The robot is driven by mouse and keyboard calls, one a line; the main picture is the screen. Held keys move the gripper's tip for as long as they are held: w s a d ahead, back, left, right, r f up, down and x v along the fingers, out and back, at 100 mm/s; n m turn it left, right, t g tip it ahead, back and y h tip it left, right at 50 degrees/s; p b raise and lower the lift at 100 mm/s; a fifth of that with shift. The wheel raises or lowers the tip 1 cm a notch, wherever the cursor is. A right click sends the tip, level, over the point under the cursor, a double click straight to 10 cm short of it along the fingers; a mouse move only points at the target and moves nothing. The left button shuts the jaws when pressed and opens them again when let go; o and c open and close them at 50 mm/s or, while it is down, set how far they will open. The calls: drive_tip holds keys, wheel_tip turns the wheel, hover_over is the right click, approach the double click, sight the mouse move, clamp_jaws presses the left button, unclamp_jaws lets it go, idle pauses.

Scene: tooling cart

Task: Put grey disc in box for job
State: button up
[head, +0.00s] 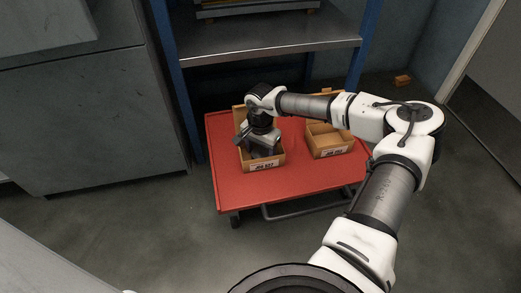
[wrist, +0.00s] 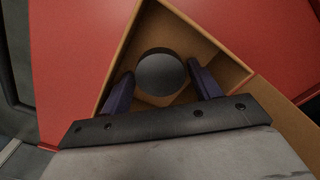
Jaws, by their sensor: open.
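The grey disc (wrist: 160,72) shows in the wrist view as a dark round piece between my two fingers, inside or just above a cardboard box (wrist: 197,38). Gaps show between the disc and both fingers. My gripper (wrist: 161,84) is open and points down into this box. In the head view the same box (head: 276,165) stands on the left of the red cart, with a job label on its front that is too small to read surely. My gripper (head: 260,146) covers most of its inside there, and the disc is hidden.
A second labelled cardboard box (head: 330,153) stands to the right on the red cart top (head: 226,183); its visible inside looks empty. Blue-posted shelving (head: 270,45) stands close behind the cart. A grey cabinet (head: 85,120) is at the left. The cart's front strip is clear.

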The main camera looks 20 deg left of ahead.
sight(260, 153)
wheel_tip(260, 153, up, 12)
drive_tip(key=p, duration=0.5)
drive_tip(key=shift+r, duration=0.15)
drive_tip(key=shift+s, duration=0.1)
